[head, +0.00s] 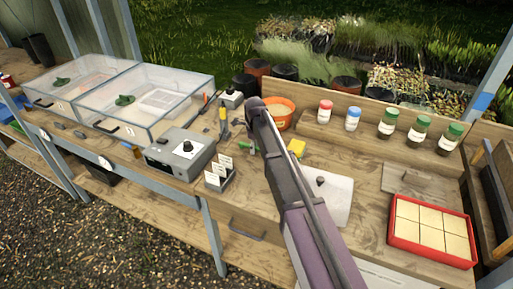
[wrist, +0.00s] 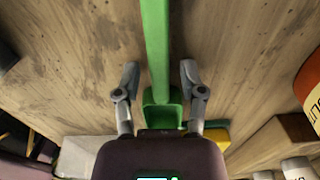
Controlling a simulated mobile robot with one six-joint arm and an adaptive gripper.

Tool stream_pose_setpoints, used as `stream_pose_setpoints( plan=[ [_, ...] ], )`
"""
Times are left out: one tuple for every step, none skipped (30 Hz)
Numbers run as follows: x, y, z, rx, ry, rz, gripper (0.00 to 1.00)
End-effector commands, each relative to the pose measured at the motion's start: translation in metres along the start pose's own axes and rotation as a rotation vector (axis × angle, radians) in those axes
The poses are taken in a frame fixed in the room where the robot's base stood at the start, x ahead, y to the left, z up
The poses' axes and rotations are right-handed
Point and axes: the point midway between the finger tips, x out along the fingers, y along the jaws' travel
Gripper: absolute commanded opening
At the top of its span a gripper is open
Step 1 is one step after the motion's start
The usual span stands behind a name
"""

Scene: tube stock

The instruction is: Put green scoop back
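The green scoop (wrist: 157,45) lies over the wooden bench top in the wrist view. Its long handle runs to the top edge and its bowl (wrist: 162,112) is near my gripper's body. My gripper (wrist: 158,72) is open, one finger on each side of the scoop, with a gap on both sides. In the head view a small green part of what looks like the scoop (head: 250,148) shows beside my arm. My arm hides the gripper there. I cannot tell whether the scoop touches the bench along its length.
An orange pot (head: 279,112) and yellow sponge (head: 297,147) are close by. A grey control box (head: 180,153) and card holder (head: 218,178) stand left. Lidded jars (head: 388,124) line the back right. A red tray (head: 433,230) is front right.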

Motion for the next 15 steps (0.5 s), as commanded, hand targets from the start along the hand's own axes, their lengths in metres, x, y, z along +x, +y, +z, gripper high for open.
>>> stream_pose_setpoints(
  plan=[
    [0.0000,0.0000,0.0000,0.000,0.000,0.000,0.55],
    [-0.0001,0.0000,0.0000,0.000,0.000,0.000,0.55],
    [-0.0001,-0.0001,0.0000,0.000,0.000,0.000,0.55],
    [-0.0001,-0.0001,0.0000,0.000,0.000,0.000,0.55],
    [-0.0001,-0.0001,0.0000,0.000,0.000,0.000,0.55],
    [-0.0001,-0.0001,-0.0001,0.000,0.000,0.000,0.55],
    [-0.0001,-0.0001,-0.0001,0.000,0.000,0.000,0.55],
    [-0.0002,-0.0001,-0.0001,0.000,0.000,0.000,0.55],
    [-0.0004,-0.0001,-0.0001,0.000,0.000,0.000,0.55],
    [-0.0008,-0.0001,-0.0001,0.000,0.000,0.000,0.55],
    [-0.0012,-0.0001,-0.0001,0.000,0.000,0.000,0.55],
    [-0.0020,-0.0001,-0.0002,0.000,0.000,0.000,0.55],
    [-0.0028,-0.0001,-0.0002,0.000,0.000,0.000,0.55],
    [-0.0037,-0.0002,-0.0002,0.000,0.000,0.000,0.55],
    [-0.0052,-0.0002,-0.0002,0.000,0.000,0.000,0.55]
  ],
)
